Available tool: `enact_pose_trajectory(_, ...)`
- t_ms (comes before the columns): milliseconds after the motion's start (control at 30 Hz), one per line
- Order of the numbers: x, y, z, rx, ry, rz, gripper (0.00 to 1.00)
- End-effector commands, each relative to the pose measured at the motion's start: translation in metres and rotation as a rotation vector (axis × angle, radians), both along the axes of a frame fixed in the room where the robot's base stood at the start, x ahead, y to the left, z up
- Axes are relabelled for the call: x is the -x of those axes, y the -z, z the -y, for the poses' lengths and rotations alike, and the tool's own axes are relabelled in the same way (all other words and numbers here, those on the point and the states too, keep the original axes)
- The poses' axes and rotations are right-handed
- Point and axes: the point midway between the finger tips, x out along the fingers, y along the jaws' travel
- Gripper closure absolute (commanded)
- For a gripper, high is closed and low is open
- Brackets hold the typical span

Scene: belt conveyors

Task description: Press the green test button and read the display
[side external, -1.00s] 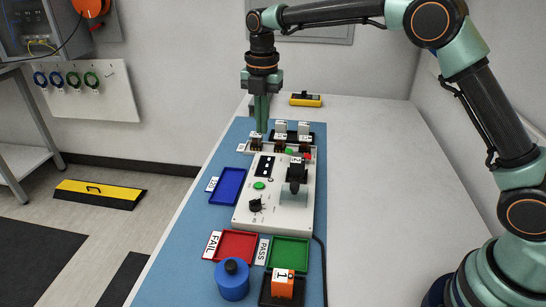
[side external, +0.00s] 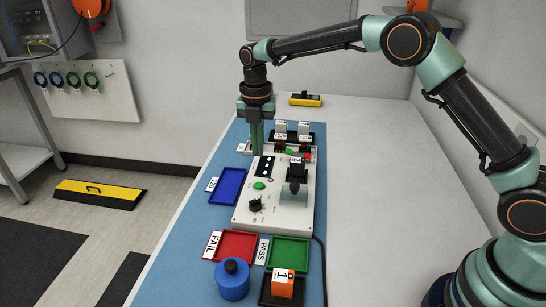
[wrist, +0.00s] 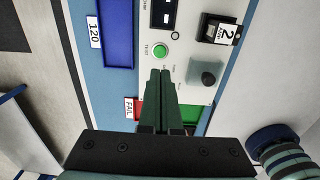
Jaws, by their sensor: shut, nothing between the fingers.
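The green test button (side external: 259,185) sits on the white tester panel (side external: 243,212), and it also shows in the wrist view (wrist: 160,51) beside the word TEST. The dark display (side external: 264,166) lies just beyond the button; its top is cut off in the wrist view (wrist: 163,14) and I cannot read its figures. My gripper (side external: 257,153) is shut and empty, pointing down over the far end of the panel. In the wrist view its fingertips (wrist: 160,72) appear just below the button, apart from it as far as I can tell.
A black holder with a block marked 2 (side external: 295,174) stands right of the button, a dark knob (side external: 255,205) nearer. Blue (side external: 227,186), red FAIL (side external: 236,247) and green PASS (side external: 288,252) trays surround the panel. A blue cylinder (side external: 232,280) and orange block (side external: 283,283) stand in front.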

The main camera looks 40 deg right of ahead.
Motion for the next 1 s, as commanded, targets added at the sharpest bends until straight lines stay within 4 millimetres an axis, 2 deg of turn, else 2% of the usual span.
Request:
enact_pose_trajectory(33, 0.001, 0.012, 0.000, 0.001, 0.000, -0.005, 1.00)
enact_pose_trajectory(200, 0.001, 0.046, 0.000, 0.001, 0.000, -0.006, 1.00)
enact_pose_trajectory(433, 0.001, 0.080, 0.000, 0.001, 0.000, -0.002, 1.00)
enact_pose_trajectory(633, 0.001, 0.092, 0.000, 0.000, 0.000, 0.000, 1.00)
enact_pose_trajectory(1000, 0.001, 0.094, 0.000, 0.000, 0.000, 0.000, 1.00)
